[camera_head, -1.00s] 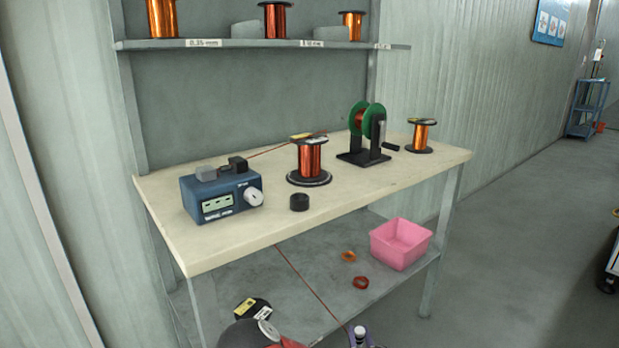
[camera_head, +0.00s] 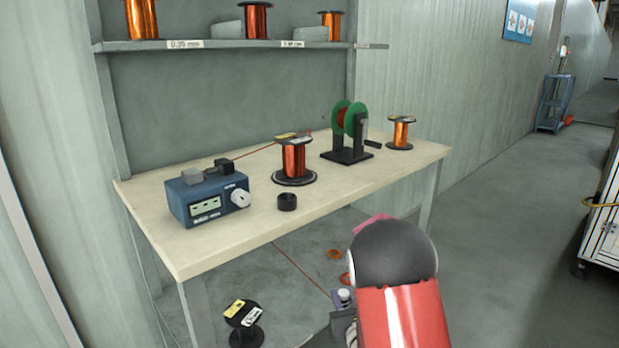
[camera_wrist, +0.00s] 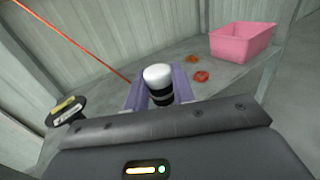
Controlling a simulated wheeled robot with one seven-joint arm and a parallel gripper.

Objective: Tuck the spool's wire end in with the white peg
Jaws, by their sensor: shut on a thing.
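My gripper (camera_wrist: 160,90) has purple fingers and is shut on an upright dark cylinder with a white top, the white peg (camera_wrist: 158,73). In the head view my gripper (camera_head: 343,308) is low at the front of the bench, partly hidden by my red arm, and the peg's white top (camera_head: 344,294) shows. A copper spool (camera_head: 294,158) stands on the bench, with a thin wire running left from its top. A red wire (camera_head: 300,268) slants from below the bench edge towards my gripper; it also shows in the wrist view (camera_wrist: 75,40). I cannot tell whether it touches the gripper.
The bench (camera_head: 230,248) holds a blue meter (camera_head: 206,197), a black ring (camera_head: 287,202), a green-flanged winder (camera_head: 348,135) and another copper spool (camera_head: 400,132). Below are a black spool (camera_head: 243,314), orange coils (camera_wrist: 201,76) and a pink bin (camera_wrist: 243,42).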

